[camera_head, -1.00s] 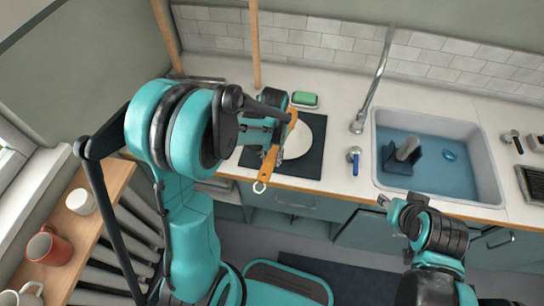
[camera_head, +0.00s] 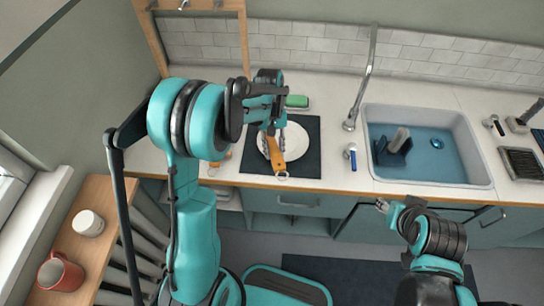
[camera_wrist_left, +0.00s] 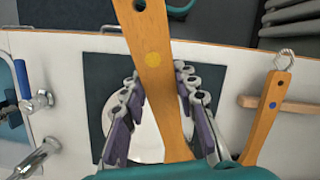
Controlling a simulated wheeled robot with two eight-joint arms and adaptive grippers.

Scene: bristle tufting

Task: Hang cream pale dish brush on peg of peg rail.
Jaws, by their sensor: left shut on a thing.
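My left gripper (camera_head: 273,134) is shut on a dish brush (camera_head: 276,155) with an orange-brown wooden handle and a hanging ring at its near end. The brush's head is hidden behind the gripper. The held brush is over the white plate (camera_head: 294,143); its height above it is hard to tell. The wooden peg rail (camera_head: 200,5), with several dark pegs, shows at the top left, cut by the picture edge. My right gripper (camera_head: 384,205) is before the counter; its jaws are unclear.
Another wooden-handled brush (camera_wrist_left: 266,120) with a blue dot lies beside the held one. A dark mat (camera_head: 309,162) lies under the plate. A green sponge (camera_head: 297,101) lies behind. The sink (camera_head: 478,170) and tap (camera_head: 350,124) are to the right. Mugs (camera_head: 60,273) stand on the left shelf.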

